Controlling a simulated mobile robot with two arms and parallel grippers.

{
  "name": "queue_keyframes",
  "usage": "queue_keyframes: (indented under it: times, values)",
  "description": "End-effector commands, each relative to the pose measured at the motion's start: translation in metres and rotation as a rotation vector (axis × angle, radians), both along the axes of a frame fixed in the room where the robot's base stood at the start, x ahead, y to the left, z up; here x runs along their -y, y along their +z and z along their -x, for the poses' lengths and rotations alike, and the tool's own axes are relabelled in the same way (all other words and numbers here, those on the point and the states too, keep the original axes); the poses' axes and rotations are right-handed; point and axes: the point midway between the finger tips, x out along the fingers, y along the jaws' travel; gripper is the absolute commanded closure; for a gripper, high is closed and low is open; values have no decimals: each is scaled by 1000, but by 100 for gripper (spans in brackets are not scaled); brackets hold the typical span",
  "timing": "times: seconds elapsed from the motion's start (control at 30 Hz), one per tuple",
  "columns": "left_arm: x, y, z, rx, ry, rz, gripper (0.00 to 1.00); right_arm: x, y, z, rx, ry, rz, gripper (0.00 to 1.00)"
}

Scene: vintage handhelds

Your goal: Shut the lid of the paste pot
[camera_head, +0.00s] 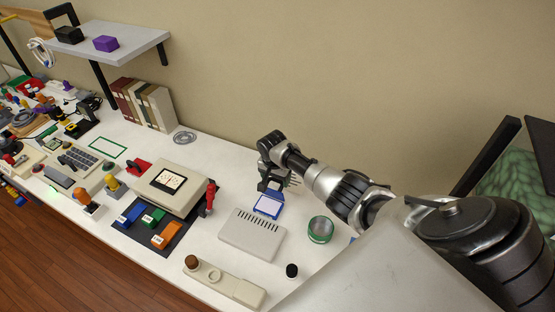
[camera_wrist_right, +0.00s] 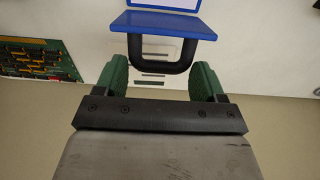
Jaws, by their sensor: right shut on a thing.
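A small blue-edged piece with a white face (camera_head: 268,206) stands on the bench behind a flat white case. I take it for the paste pot. In the right wrist view a blue panel (camera_wrist_right: 165,26) with a black bar handle (camera_wrist_right: 162,62) shows, with a white, blue-edged part beyond it. My right gripper (camera_head: 268,186) is beside the blue piece, on its far side. The lid's exact angle is hard to tell. My left gripper is not in view.
The flat white vented case (camera_head: 252,235) lies in front, and a round green tin (camera_head: 320,230) to the right. A beige console (camera_head: 170,187) and a red-handled tool (camera_head: 208,199) stand to the left. A green circuit board (camera_wrist_right: 40,58) shows in the wrist view. A wall is behind.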

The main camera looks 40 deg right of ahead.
Motion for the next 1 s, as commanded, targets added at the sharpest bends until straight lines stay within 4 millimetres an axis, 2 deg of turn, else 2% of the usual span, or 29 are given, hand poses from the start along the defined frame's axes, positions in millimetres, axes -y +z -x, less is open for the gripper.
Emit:
queue_keyframes:
  times: [0.03,0.23,0.77,0.8,0.97,1.0]
  values:
    - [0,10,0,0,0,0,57,-3,4,2,6,3,15,73]
    - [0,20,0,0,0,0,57,-7,3,4,32,2,67,73]
    - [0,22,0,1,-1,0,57,-8,1,4,44,0,89,73]
    - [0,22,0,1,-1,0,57,-8,1,4,44,0,89,29]
    - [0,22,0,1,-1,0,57,-8,1,4,44,0,89,5]
    - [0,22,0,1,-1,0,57,-8,1,4,44,0,89,5]
